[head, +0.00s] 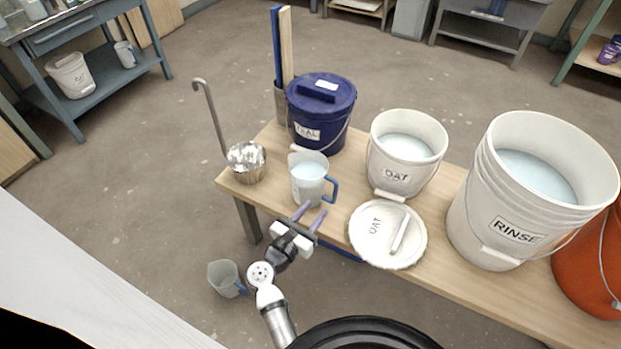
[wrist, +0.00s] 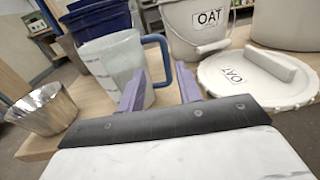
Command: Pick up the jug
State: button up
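A clear jug (head: 308,181) with a blue handle stands upright on the wooden bench, holding pale liquid. It also shows in the wrist view (wrist: 115,65), with its handle to the right. My gripper (head: 310,215) is open in front of the jug, its two purple fingers pointing at it. In the wrist view my gripper (wrist: 160,88) has its left finger overlapping the jug's lower body and its right finger to the right of the handle. I cannot tell whether either finger touches. A second, similar jug (head: 225,278) with a blue handle is on the floor, left of my arm.
On the bench (head: 433,274) stand a metal ladle cup (head: 247,163) left of the jug, a lidded blue TEAL bucket (head: 320,112) behind, a white OAT bucket (head: 403,160), its lid (head: 372,237) lying flat, a RINSE bucket (head: 490,225) and an orange bucket (head: 590,270).

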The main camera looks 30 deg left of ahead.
aim_at(335, 189)
jog(key=shift+w+d+p, duration=0.2)
jog(key=shift+w+d, duration=0.15)
jog(key=shift+w, duration=1.45)
jog(key=shift+w+d+p, duration=0.15)
jog(key=shift+w+d, duration=0.15)
jog(key=shift+w, duration=1.55)
jog(key=shift+w+d+p, duration=0.2)
jog(key=shift+w+d, duration=0.15)
jog(key=shift+w, duration=1.45)
grip_shut()
jog(key=shift+f, duration=0.15)
